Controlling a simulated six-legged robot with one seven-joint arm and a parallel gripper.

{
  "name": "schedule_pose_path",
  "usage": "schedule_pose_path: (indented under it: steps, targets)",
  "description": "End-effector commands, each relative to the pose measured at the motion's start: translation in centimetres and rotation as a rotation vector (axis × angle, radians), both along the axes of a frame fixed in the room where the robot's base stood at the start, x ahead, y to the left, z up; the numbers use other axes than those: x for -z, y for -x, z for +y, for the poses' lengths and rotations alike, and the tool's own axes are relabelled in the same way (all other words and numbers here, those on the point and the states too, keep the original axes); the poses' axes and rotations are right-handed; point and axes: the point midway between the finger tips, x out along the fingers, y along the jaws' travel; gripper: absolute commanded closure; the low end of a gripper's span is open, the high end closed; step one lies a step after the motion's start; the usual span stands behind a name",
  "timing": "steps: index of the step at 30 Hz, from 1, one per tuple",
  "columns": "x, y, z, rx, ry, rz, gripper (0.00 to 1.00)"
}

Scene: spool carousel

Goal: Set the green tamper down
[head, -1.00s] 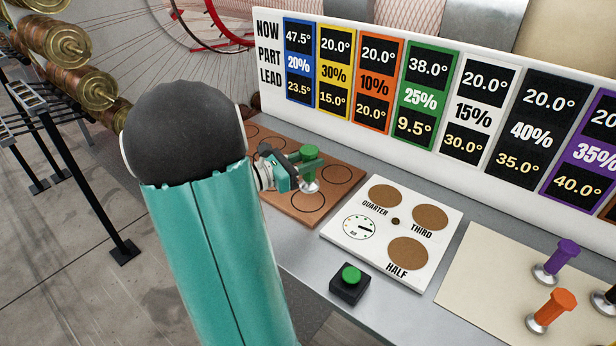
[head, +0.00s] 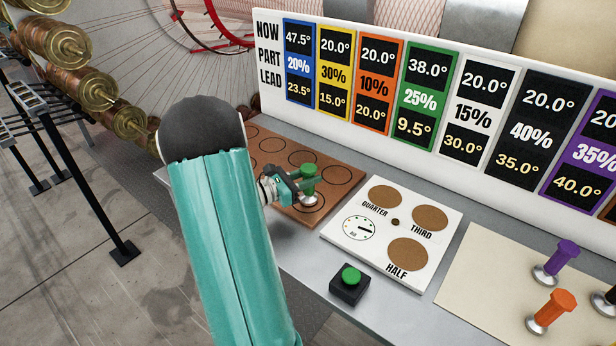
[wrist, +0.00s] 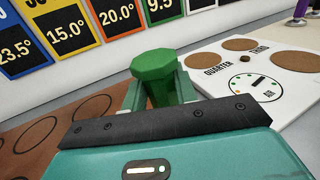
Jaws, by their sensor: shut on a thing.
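The green tamper (head: 308,170) is upright, with a green handle and a silver foot (head: 309,199). My gripper (head: 305,184) is shut on its handle. The tamper is at the front right part of the brown board (head: 326,221) with ringed circles. Its foot looks at or very near the board's surface; I cannot tell whether it touches. In the wrist view the green handle top (wrist: 155,68) stands between my fingers, and the foot is hidden behind my gripper.
A white plate (head: 334,237) with QUARTER, THIRD and HALF pads and a dial lies to the right. A black box with a green button (head: 350,280) sits in front. Purple (head: 556,260) and orange (head: 550,312) tampers stand on a cream mat (head: 470,262). A sign panel (head: 268,85) runs behind.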

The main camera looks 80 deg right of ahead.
Motion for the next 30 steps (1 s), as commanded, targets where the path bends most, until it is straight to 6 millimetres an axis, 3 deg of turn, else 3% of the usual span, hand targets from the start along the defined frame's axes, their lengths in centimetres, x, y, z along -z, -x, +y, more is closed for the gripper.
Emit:
schedule_pose_path:
  steps: [3, 4, 7, 18, 23, 30]
  targets:
    - [0.3, 0.0, 0.0, 0.000, -0.001, 0.001, 0.99]
    - [0.3, 0.0, 0.0, 0.000, -0.001, 0.001, 0.68]
    - [0.3, 0.0, 0.0, 0.000, 0.000, 0.000, 0.50]
    - [-0.1, 0.0, 0.0, 0.001, 0.001, -0.001, 0.50]
    - [0.0, -1.8, 1.6, -0.005, -0.001, -0.001, 0.50]
    - [-0.1, -5.6, 5.3, -0.006, -0.001, -0.001, 0.50]
